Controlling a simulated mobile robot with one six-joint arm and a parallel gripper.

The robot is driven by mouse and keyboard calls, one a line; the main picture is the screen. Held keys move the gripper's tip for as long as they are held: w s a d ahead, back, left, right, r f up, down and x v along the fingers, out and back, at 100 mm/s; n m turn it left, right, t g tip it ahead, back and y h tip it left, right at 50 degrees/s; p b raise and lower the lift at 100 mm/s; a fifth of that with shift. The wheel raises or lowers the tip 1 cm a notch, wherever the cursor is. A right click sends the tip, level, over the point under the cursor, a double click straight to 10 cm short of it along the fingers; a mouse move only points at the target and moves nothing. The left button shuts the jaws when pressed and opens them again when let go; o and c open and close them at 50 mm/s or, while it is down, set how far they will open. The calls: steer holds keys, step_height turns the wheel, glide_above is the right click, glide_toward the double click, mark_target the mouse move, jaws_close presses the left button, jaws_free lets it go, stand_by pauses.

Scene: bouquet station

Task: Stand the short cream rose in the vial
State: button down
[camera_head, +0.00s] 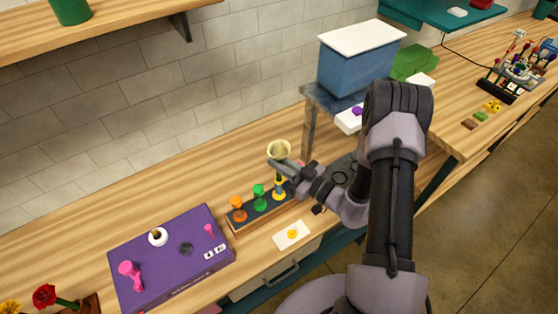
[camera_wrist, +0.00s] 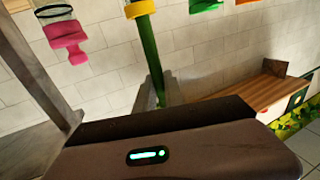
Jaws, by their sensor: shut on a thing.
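My gripper (camera_head: 277,166) is shut on the green stem (camera_wrist: 148,50) of the cream rose, whose pale bloom (camera_head: 279,150) shows just above the fingers in the head view. Below the fingers, a yellow vial-like holder (camera_head: 279,190) stands at the right end of a dark-topped wooden rack (camera_head: 233,228). In the wrist view the stem lines up with a yellow piece (camera_wrist: 139,9) at the top edge. I cannot tell whether the stem's end is inside the holder.
Orange (camera_head: 238,211) and green (camera_head: 259,199) holders share the rack. A purple box (camera_head: 150,284) with pink pieces lies left of it. A white card (camera_head: 291,235) lies in front. A blue bin (camera_head: 358,65) stands on a raised stand behind the arm.

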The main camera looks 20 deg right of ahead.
steer(key=c, duration=0.8)
jaws_free()
steer(key=p+v, duration=0.1)
steer(key=v, duration=0.8)
stand_by(0.3)
stand_by(0.4)
